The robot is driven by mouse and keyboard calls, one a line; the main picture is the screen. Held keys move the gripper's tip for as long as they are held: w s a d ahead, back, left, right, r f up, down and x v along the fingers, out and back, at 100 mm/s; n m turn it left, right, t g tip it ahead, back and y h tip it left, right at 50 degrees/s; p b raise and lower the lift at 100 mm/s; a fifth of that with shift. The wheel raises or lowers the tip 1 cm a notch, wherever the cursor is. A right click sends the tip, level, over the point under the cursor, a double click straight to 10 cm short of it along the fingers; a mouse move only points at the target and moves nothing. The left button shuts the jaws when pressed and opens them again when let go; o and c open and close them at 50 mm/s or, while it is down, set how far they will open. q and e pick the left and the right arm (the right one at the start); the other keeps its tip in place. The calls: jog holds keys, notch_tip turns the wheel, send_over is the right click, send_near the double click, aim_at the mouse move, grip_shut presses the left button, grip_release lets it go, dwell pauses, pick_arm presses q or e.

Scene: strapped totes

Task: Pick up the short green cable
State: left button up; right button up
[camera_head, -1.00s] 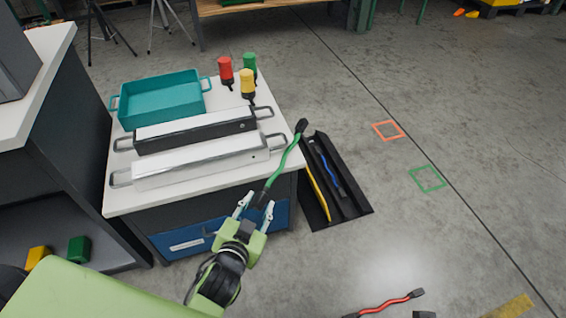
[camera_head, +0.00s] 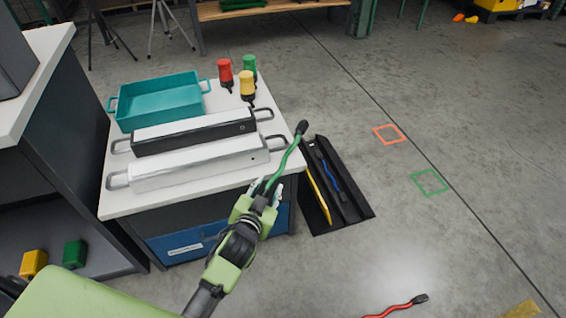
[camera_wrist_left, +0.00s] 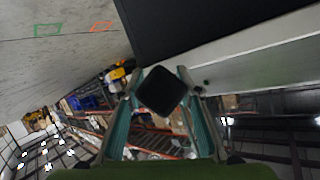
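The short green cable (camera_head: 287,158) has black ends; its far end points up and away, beside the right edge of the white-topped workbench. My left gripper (camera_head: 265,189) is at the cable's near end and hides most of it in the head view. In the left wrist view, the cable's square black end (camera_wrist_left: 161,91) sits between the two fingertips (camera_wrist_left: 161,77), which appear to touch its sides. The cable appears to be held in the air, clear of the bench top. My right gripper is in neither view.
The workbench (camera_head: 118,196) carries two silver-handled long cases and a teal tray (camera_head: 120,115). Red, green and yellow capped items stand behind. A black tray (camera_head: 350,205) with blue and yellow pieces lies right of it. A red cable (camera_head: 397,307) is on the floor.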

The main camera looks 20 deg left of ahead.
pick_arm(q)
jog(key=shift+c, duration=0.4)
grip_shut()
jog(key=shift+w+r, duration=0.1)
jog(key=shift+r, duration=0.1)
